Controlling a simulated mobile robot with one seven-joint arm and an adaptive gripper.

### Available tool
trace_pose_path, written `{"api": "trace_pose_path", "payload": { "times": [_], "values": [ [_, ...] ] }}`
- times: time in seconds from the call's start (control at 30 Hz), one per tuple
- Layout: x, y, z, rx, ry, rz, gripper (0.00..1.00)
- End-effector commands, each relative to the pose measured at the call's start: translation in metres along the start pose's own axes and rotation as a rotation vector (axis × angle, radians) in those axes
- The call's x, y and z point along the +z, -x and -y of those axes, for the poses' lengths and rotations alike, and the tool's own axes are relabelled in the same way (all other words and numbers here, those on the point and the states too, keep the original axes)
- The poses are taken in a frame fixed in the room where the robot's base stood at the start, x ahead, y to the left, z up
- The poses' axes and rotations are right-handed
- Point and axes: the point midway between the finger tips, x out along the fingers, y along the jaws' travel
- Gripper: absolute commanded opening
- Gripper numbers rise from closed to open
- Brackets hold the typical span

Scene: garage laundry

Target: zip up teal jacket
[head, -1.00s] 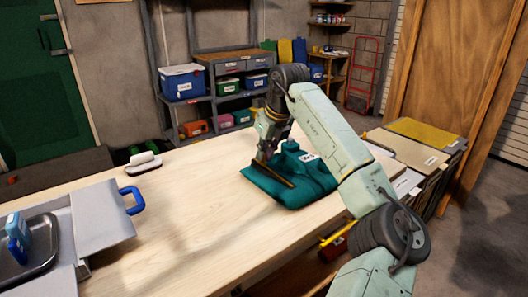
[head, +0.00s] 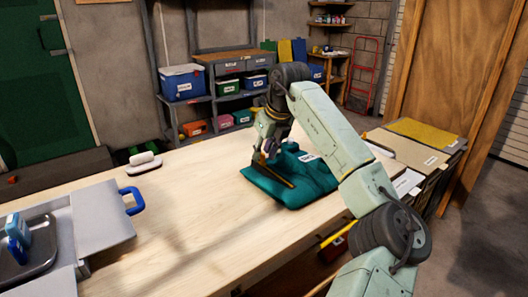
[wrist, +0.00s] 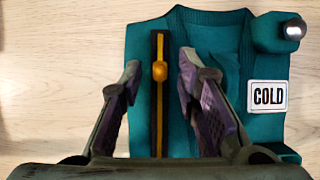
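The teal jacket (head: 291,190) lies flat on the light wooden workbench, under my gripper. In the wrist view the jacket (wrist: 215,40) shows a dark zipper track with a yellow edge (wrist: 160,115) running lengthwise. A gold zipper slider (wrist: 160,70) sits near the upper part of this track. My gripper (wrist: 160,63) is open, with one fingertip on each side of the slider and neither touching it in the picture. Its height above the jacket is hard to tell. In the head view my gripper (head: 265,157) is over the jacket's left part.
A white "COLD" label (wrist: 268,96) is on the jacket's right side. The workbench (head: 190,215) is clear left of the jacket. A white brush-like object (head: 144,162) and a grey box with a blue handle (head: 133,201) stand further left. Flat boards (head: 410,150) lie at right.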

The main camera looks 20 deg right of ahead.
Motion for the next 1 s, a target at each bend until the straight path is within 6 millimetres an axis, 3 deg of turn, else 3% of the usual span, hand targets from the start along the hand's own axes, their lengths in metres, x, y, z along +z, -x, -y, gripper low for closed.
{"api": "trace_pose_path", "payload": {
  "times": [0.5,0.7,1.0],
  "values": [
    [0.0,0.097,0.001,-0.003,-0.001,0.001,0.3],
    [0.0,0.115,0.0,-0.001,0.0,0.001,0.3],
    [0.0,0.117,0.0,0.0,0.0,0.0,0.3]
  ]
}}
